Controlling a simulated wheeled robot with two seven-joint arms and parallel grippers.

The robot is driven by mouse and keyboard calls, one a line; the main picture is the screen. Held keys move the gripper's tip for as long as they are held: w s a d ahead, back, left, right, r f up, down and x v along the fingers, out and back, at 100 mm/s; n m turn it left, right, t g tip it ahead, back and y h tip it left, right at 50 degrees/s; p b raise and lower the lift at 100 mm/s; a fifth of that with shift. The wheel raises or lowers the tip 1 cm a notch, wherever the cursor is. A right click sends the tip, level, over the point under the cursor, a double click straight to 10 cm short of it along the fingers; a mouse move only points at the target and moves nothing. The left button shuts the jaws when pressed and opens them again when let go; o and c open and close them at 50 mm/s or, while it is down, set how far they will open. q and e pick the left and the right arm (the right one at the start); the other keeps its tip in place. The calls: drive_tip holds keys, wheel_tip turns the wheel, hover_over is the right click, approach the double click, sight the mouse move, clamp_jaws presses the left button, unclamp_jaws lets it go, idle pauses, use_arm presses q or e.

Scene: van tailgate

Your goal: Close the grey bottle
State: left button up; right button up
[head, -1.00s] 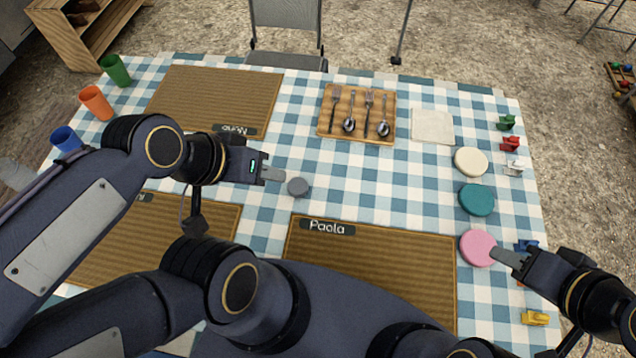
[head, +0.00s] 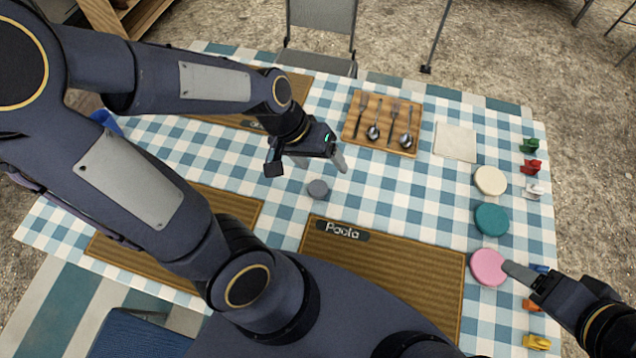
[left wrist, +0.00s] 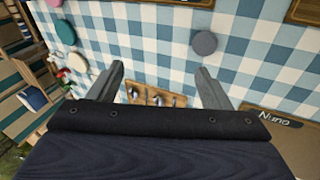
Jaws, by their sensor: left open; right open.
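A small grey round disc (head: 318,189), like a cap or lid, lies flat on the checked cloth in the head view. It also shows in the left wrist view (left wrist: 204,42). I cannot make out a grey bottle in the views of this moment. My left gripper (head: 319,162) is open and empty above the cloth, just beyond the disc in the head view. Its two spread fingers also show in the left wrist view (left wrist: 158,82), with the disc beyond their tips. My right gripper (head: 511,268) is at the right, its finger overlapping the pink disc's edge in view; contact is unclear.
A wooden tray (head: 350,134) of cutlery and a pale napkin (head: 456,142) lie at the back. Cream (head: 490,180), teal (head: 492,219) and pink (head: 488,267) discs line the right, beside small coloured figures. The Paola placemat (head: 395,285) lies in front. My left arm hides the table's left side.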

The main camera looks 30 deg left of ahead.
sight(318, 189)
use_arm(q)
drive_tip(key=w+a+f+y, duration=0.1)
drive_tip(key=f, duration=0.2)
drive_tip(key=w+f+g+y+p, duration=0.1)
drive_tip(key=f, duration=0.2)
drive_tip(key=w+a+f+g+y+p, duration=0.1)
drive_tip(key=f+y, duration=0.1)
drive_tip(key=f, duration=0.2)
drive_tip(key=shift+w+a+f+m, duration=0.1)
drive_tip(key=shift+w+a+m, duration=0.05)
drive_tip(key=shift+a+m, duration=0.2)
wheel_tip(318, 189, down, 2)
drive_tip(key=shift+f, duration=0.25)
drive_tip(key=shift+d+f+b, duration=0.15)
drive_tip(key=shift+f+b, duration=0.05)
drive_tip(key=shift+f, duration=1.15)
drive_tip(key=shift+d+f+b, duration=0.1)
drive_tip(key=shift+f+b, duration=0.05)
drive_tip(key=shift+f, duration=1.15)
